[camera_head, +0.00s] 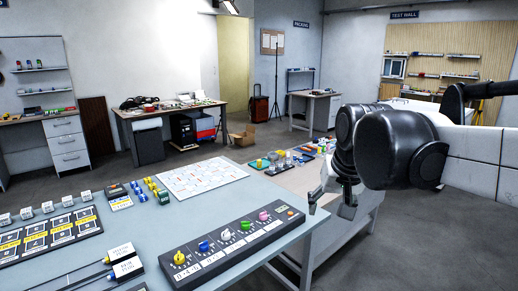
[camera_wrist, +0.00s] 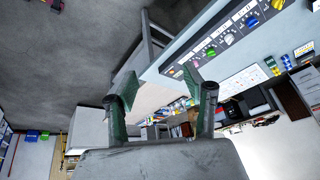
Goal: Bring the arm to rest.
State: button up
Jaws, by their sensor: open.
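My gripper (camera_head: 332,200) hangs past the right edge of the near grey table (camera_head: 225,196), to the right of the knob panel. In the wrist view my gripper (camera_wrist: 160,88) has its two fingers well apart, with nothing between them. It is open and empty and touches nothing that I can see. My arm comes in from the right in the head view and hides part of the room behind it.
A dark panel with coloured knobs (camera_head: 215,263) lies at the table's near right edge; it also shows in the wrist view (camera_wrist: 192,62). A white grid board (camera_head: 200,177) lies behind it. A farther table section holds small coloured parts. Open floor (camera_head: 430,225) lies to the right.

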jog(key=s+d+f+t, duration=0.1)
jog(key=s+d+f, duration=0.1)
jog(key=s+f, duration=0.3)
jog(key=s+d+f+t, duration=0.1)
jog(key=s+f, duration=0.3)
jog(key=s, duration=0.7)
jog(key=shift+s+d+f+n, duration=0.35)
jog(key=shift+s+d+n, duration=0.05)
jog(key=shift+d, duration=0.25)
dwell(0.6)
